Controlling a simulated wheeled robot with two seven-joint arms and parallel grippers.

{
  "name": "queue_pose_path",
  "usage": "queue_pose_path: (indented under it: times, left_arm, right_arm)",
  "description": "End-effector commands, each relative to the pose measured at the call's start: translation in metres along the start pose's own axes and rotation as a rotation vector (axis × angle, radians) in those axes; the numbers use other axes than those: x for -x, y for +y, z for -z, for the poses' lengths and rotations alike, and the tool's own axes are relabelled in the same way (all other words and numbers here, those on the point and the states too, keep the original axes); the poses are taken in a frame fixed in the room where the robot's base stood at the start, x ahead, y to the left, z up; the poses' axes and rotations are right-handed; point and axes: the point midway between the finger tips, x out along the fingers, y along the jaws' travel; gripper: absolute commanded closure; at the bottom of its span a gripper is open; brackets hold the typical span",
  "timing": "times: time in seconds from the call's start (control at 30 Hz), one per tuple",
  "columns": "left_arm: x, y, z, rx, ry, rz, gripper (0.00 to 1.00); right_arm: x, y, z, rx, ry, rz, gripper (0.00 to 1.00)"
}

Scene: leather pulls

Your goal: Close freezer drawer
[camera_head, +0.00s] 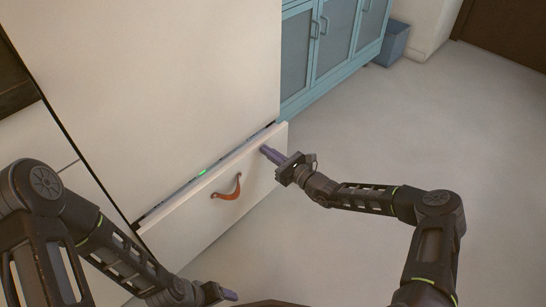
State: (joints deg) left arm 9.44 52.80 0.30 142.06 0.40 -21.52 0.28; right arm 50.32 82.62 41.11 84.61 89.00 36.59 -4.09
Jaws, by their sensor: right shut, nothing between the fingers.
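The freezer drawer (200,218) is a white panel low on the tall white fridge (160,85). It stands out a little, with a narrow dark gap along its top edge. A brown leather pull (228,190) hangs on its front. My right gripper (266,151) is shut and empty, with its purple fingertips at the upper right part of the drawer front. I cannot tell whether they touch it.
Blue cabinets (335,45) stand to the right of the fridge, with a blue bin (392,43) at their far end. White cabinetry (45,150) is to the left. The pale floor (430,130) at the right is clear.

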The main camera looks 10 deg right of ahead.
Motion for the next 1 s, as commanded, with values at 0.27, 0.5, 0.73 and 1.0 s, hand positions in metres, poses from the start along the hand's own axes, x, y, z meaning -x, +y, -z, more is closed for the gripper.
queue_pose_path:
  times: [0.27,0.5,0.73,1.0]
  left_arm:
    - [-0.001,0.0,0.0,0.0,0.0,0.0,0.26]
    - [-0.015,-0.005,0.001,0.0,0.006,0.0,0.26]
    - [-0.015,-0.004,0.002,0.0,0.008,0.0,0.26]
    - [-0.015,-0.004,0.002,0.0,0.008,0.0,0.26]
  right_arm:
    - [-0.003,0.0,0.001,0.001,0.0,-0.001,1.0]
    - [-0.04,0.001,0.003,0.004,0.0,-0.003,1.0]
    - [-0.05,0.0,-0.001,0.0,0.001,0.001,1.0]
    - [-0.051,-0.002,-0.003,-0.001,-0.002,0.003,1.0]
